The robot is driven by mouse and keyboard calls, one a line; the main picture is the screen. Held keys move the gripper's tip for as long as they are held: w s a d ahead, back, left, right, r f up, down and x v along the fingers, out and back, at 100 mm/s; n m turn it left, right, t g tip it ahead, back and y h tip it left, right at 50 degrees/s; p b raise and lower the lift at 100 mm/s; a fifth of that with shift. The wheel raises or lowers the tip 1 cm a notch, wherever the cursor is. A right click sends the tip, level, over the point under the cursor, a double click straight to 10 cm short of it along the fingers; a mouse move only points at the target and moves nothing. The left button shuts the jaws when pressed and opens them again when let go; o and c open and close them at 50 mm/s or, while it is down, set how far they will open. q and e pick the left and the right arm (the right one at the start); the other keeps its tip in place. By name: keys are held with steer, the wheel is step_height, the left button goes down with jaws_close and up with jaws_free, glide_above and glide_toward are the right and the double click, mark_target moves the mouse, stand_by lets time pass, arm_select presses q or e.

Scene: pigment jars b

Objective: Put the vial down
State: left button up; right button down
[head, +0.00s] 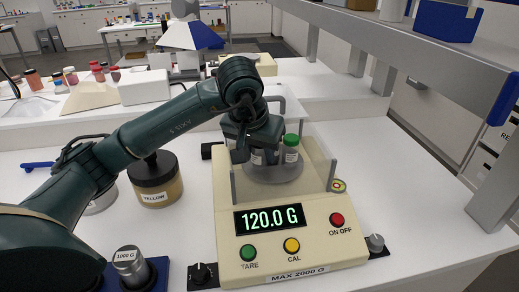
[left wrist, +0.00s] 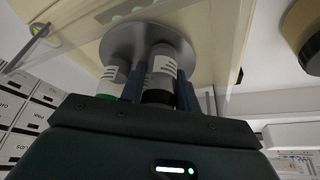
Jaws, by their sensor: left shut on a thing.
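My left gripper (head: 260,150) is over the pan (head: 268,176) of the cream scale, inside its clear guard. It is shut on a vial with a dark cap and white label, which shows between the fingers in the left wrist view (left wrist: 162,72). In the head view the fingers mostly hide this vial. Its base is at or just above the pan; I cannot tell if it touches. A green-capped vial (head: 291,149) stands on the pan to the right of it, and shows in the left wrist view (left wrist: 107,82). The scale display (head: 270,219) reads 120.0 G. My right gripper is not in view.
A jar labelled yellow (head: 155,180) stands left of the scale. A 1000 G weight (head: 128,262) sits in a blue holder at the front left. A shelf post (head: 495,170) rises at the right. The white table right of the scale is mostly clear.

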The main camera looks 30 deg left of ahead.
arm_select(q)
steer(key=shift+f, duration=0.2)
steer(key=o, duration=1)
steer(key=shift+c, duration=0.2)
steer(key=shift+r, duration=0.15)
steer(key=shift+r, duration=0.3)
steer(key=v, duration=1.1)
steer(key=shift+s+r, duration=0.15)
steer(key=shift+r, duration=0.1)
